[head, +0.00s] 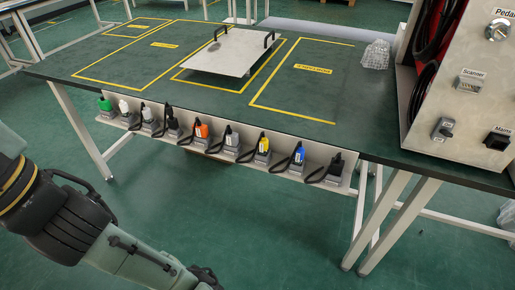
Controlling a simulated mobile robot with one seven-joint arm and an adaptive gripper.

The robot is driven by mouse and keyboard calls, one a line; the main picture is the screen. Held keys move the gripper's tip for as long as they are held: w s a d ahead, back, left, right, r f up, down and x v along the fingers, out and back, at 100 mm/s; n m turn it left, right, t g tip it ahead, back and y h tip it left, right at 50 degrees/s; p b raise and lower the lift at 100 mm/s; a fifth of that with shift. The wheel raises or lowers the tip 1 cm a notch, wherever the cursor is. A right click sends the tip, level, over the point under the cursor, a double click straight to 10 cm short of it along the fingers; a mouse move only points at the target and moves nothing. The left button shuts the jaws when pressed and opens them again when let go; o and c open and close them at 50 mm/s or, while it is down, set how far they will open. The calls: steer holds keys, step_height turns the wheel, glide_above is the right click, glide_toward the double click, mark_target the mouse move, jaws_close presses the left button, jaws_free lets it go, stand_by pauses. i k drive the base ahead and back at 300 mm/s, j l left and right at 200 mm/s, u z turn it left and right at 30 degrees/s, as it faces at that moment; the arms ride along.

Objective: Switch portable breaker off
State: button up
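A grey metal box (462,98) stands at the right end of the table, cut off by the picture edge. Its front has a round metal part under the label "Pedal", a grey socket (470,82) labelled "Scanner", a dark square part (497,140) labelled "Mains", and a small grey switch-like part (442,129). No label reading "portable breaker" is legible, so I cannot tell which part it is or its state. My arm enters at the lower left, well away from the box. Its far end runs out of the bottom edge, and my gripper's fingers are not visible.
The dark green table (205,85) has yellow taped zones and a metal plate (220,54) with two black handles. Several coloured plugs on cables sit along its front rail (293,177). A clear crumpled bag (377,54) lies near the box. Floor before the table is clear.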

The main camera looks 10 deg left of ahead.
mark_target(445, 133)
steer(key=i+j+z, duration=0.15)
steer(key=j+z, duration=0.25)
steer(key=i+j+z, duration=0.1)
steer(key=j+z, duration=0.25)
steer(key=i+j+z, duration=0.1)
steer(key=j+z, duration=0.15)
steer(key=z, duration=0.15)
steer(key=j+z, duration=0.35)
